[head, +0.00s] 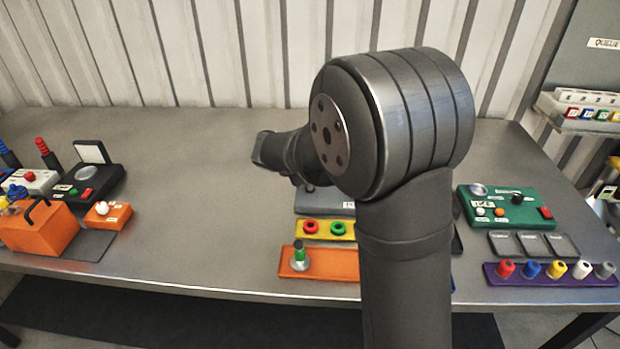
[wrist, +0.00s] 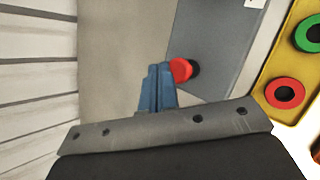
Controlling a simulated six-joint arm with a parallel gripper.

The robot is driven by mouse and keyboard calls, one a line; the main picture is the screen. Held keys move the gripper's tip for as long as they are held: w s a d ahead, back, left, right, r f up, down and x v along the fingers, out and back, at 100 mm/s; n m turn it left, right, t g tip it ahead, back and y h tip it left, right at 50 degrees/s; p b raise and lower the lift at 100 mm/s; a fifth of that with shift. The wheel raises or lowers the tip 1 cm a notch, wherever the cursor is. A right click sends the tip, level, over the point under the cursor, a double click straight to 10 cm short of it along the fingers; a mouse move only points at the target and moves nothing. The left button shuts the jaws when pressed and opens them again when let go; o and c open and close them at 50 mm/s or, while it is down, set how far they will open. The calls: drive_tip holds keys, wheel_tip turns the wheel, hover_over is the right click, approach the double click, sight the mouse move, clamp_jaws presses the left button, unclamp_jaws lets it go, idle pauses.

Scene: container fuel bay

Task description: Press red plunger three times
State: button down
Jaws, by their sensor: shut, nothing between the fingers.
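The red plunger (wrist: 181,70) shows in the wrist view as a round red cap with a dark part at its right. It is on a grey panel (wrist: 215,55). My gripper (wrist: 159,69) has its blue fingers closed together with nothing between them. The fingertips are just left of the red cap in the wrist view; I cannot tell whether they touch it or how high they are. In the head view the grey panel (head: 325,207) is partly hidden by my arm, and the red cap is not visible.
A yellow board (head: 325,230) with red and green rings lies beside the grey panel. An orange board (head: 335,263) with a green-and-black peg is in front. A green panel (head: 510,222) and a purple rack (head: 550,281) are at right. The table's left middle is clear.

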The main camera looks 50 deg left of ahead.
drive_tip(key=shift+r, duration=2.45)
wheel_tip(320, 180, up, 4)
drive_tip(key=shift+f, duration=0.1)
